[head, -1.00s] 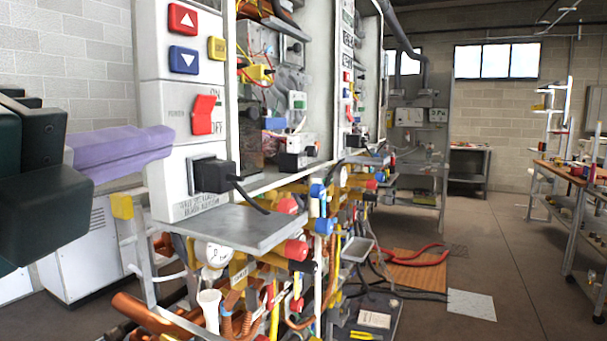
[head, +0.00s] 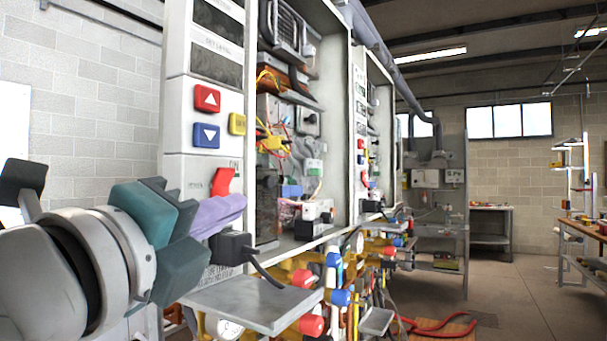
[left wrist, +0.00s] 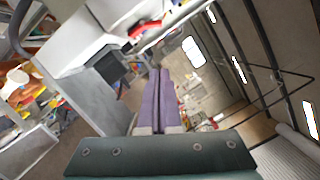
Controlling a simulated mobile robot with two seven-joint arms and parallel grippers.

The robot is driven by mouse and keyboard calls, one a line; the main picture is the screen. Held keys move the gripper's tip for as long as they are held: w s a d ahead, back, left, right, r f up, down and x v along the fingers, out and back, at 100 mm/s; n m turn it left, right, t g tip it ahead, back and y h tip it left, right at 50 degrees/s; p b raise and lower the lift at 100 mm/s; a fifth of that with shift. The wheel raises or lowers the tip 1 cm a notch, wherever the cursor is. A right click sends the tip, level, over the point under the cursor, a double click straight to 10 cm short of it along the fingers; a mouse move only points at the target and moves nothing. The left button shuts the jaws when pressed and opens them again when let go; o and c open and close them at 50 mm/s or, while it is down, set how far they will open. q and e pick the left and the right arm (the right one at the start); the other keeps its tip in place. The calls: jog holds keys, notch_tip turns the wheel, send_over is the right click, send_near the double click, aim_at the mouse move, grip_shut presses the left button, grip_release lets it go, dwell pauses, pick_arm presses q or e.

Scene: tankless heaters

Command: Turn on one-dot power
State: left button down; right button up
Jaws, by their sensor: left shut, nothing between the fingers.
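The near heater panel (head: 174,120) carries a red power rocker switch (head: 223,181) with the word ON above it. My left gripper (head: 240,204) is shut and empty. Its purple fingers point right, just below the switch and in front of its lower part, hiding the OFF label. I cannot tell whether they touch it. In the left wrist view the shut purple fingers (left wrist: 157,95) point up the picture, and a red part (left wrist: 145,27) shows beyond their tips. No one-dot mark is readable. My right gripper is not in view.
A black plug (head: 232,247) with a cable sits just below the fingers. A grey shelf (head: 255,303) juts out under it, above crowded pipes and valves. Red up (head: 207,98) and blue down (head: 206,135) buttons are above the switch. A second panel (head: 360,110) stands farther right.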

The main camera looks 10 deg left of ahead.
aim_at(234, 175)
pick_arm(q)
jog(key=w+a+r+p, duration=0.2)
jog(key=w, duration=0.3)
jog(key=shift+a+r, duration=0.2)
jog(key=shift+a, duration=0.15)
jog(key=shift+r+p, duration=0.1)
jog(key=shift+p, duration=0.25)
jog(key=shift+w+a+r+n+p, duration=0.15)
jog(key=shift+a+r+n+p, duration=0.25)
jog(key=shift+n+p, duration=0.55)
jog(key=shift+f, duration=0.15)
